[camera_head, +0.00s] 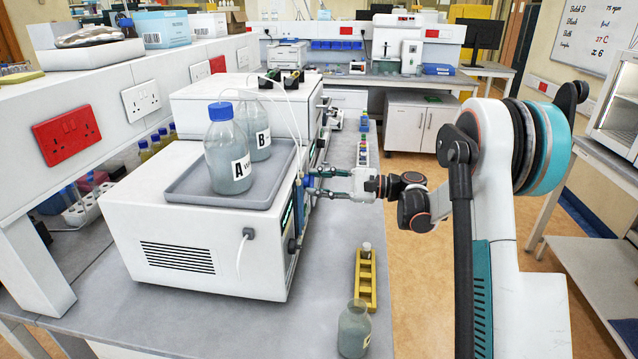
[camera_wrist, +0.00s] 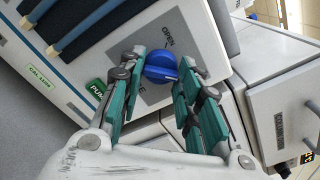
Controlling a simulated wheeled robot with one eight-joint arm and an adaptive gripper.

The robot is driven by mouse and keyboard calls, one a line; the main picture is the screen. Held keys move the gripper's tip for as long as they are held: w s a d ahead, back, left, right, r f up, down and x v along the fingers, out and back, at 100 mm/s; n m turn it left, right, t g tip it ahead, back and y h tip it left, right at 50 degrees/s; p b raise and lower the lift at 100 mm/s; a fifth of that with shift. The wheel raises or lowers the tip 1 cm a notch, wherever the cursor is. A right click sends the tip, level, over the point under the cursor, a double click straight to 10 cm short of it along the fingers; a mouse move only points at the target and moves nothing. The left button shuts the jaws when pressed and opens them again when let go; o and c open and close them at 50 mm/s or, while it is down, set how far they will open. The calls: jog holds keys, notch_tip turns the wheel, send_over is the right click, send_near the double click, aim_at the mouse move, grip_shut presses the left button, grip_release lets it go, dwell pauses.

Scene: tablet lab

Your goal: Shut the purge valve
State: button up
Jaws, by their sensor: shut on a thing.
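The purge valve is a round blue knob (camera_wrist: 161,67) on a grey panel on the front of the white instrument (camera_head: 178,225). In the wrist view the word OPEN is printed beside it, and a second label is partly hidden behind a finger. A pale line shows on the knob face. My gripper (camera_wrist: 160,76) has its green fingers on either side of the knob and is shut on it. In the head view my gripper (camera_head: 314,183) reaches the instrument's front from the right, and the blue knob (camera_head: 307,181) shows at its fingertips.
Bottles A (camera_head: 229,160) and B (camera_head: 254,130) stand in a grey tray (camera_head: 190,188) on the instrument. A yellow rack (camera_head: 366,285) and a glass bottle (camera_head: 354,330) stand on the bench near its front edge.

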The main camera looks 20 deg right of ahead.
dwell(0.4)
jog(key=o, duration=1)
jog(key=shift+o, duration=0.2)
jog(key=shift+d, duration=0.1)
jog(key=v, duration=1.1)
jog(key=shift+s+d, duration=0.15)
jog(key=shift+d, duration=0.25)
